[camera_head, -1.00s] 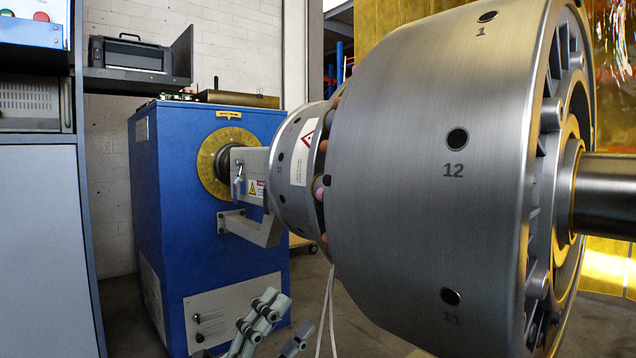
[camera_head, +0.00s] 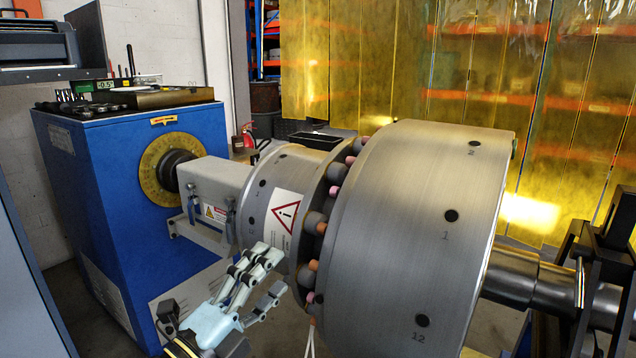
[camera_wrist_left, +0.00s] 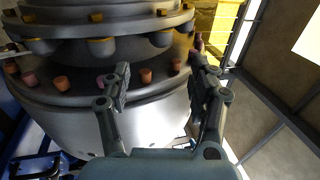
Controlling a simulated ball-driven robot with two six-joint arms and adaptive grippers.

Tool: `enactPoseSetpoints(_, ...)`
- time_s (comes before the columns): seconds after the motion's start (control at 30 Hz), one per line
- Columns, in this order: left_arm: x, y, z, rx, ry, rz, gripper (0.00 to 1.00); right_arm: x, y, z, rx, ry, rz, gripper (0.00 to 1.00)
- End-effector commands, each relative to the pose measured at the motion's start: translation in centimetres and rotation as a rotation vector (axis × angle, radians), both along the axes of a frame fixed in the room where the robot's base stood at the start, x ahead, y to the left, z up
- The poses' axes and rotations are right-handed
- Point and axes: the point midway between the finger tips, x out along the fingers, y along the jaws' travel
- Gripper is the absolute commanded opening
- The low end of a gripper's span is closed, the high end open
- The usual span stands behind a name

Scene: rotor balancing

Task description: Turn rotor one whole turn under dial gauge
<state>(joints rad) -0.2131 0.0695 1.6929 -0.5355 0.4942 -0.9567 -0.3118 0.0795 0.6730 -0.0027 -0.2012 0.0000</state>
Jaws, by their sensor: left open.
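The rotor (camera_head: 400,245) is a large brushed-steel drum with dark holes; the numbers 2, 1 and 12 show on its rim. A narrower steel coupling (camera_head: 262,205) with a red warning triangle joins it to the drive. Pink, orange and grey pins ring the joint. My left gripper (camera_head: 276,272) is open and empty, in front of the coupling and left of the drum. In the left wrist view the open fingers (camera_wrist_left: 160,78) stand before a pin-studded flange (camera_wrist_left: 72,78); I cannot tell whether they touch. I cannot make out a dial gauge. My right gripper is not in view.
A blue drive cabinet (camera_head: 105,235) with a yellow graduated disc (camera_head: 152,177) stands at left, small tools on its top. A steel shaft (camera_head: 530,282) runs right into a dark stand (camera_head: 603,262). Yellow strip curtains (camera_head: 420,65) hang behind. White cords hang below the coupling.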

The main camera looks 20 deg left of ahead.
Motion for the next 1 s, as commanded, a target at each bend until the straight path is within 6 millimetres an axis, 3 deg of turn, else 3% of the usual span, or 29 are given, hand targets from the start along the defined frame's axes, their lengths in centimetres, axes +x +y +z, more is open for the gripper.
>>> enactPoseSetpoints(0.1, -0.2, 0.1, 0.7, 0.006, 0.017, 0.008, 0.61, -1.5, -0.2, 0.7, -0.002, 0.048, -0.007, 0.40)
enactPoseSetpoints(0.23, 0.9, -0.2, 0.7, 0.007, 0.020, 0.012, 0.61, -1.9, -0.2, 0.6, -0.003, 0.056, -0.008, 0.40)
enactPoseSetpoints(0.7, 8.7, -2.4, 2.5, 0.006, 0.018, 0.010, 0.61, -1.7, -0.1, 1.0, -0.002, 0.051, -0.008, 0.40)
enactPoseSetpoints(1.0, 9.8, -2.8, 2.7, 0.007, 0.020, 0.010, 0.61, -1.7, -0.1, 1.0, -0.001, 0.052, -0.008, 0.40)
